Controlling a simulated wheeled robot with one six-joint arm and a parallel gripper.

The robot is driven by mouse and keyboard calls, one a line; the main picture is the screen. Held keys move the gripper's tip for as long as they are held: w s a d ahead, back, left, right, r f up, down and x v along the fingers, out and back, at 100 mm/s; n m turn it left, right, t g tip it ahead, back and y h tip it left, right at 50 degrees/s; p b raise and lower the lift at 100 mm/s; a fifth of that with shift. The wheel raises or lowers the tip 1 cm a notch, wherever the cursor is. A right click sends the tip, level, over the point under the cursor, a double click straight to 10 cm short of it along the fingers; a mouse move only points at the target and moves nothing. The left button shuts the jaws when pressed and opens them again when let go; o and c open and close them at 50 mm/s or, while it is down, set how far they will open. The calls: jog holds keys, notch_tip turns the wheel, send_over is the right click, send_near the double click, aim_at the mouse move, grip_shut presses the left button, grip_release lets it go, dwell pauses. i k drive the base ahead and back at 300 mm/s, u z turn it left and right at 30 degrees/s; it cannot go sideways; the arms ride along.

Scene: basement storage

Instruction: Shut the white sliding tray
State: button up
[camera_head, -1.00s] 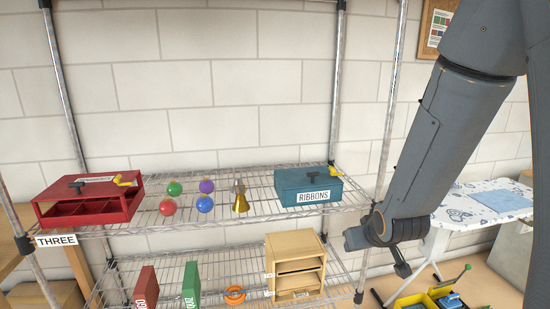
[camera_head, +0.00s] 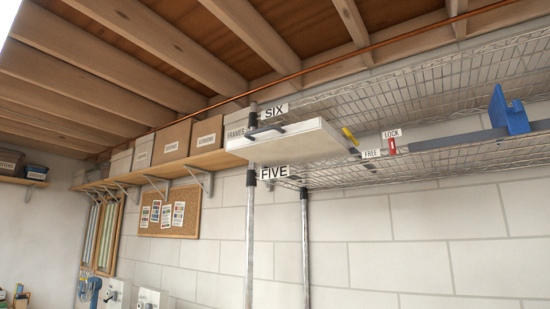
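A white tray (camera_head: 292,145) shows in the middle of the head view, high up at the rack level labelled FIVE, seen from below. A dark handle (camera_head: 266,129) is on its left end, and that end sticks out past the rack post. A yellow part (camera_head: 349,135) shows at its right end. I cannot see inside the tray. My gripper and arm are not in view.
A red marker (camera_head: 391,147) sits between FREE and LOCK labels, right of the tray. A blue block (camera_head: 508,113) stands on a grey bar (camera_head: 455,141) farther right. A wall shelf (camera_head: 175,169) with several labelled boxes is at left. Ceiling beams are overhead.

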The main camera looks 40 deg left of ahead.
aim_at(314, 139)
jog(key=u, duration=2)
jog(key=k, duration=0.55)
jog(key=z, duration=0.1)
jog(key=i, duration=1.1)
jog(key=u, duration=0.8)
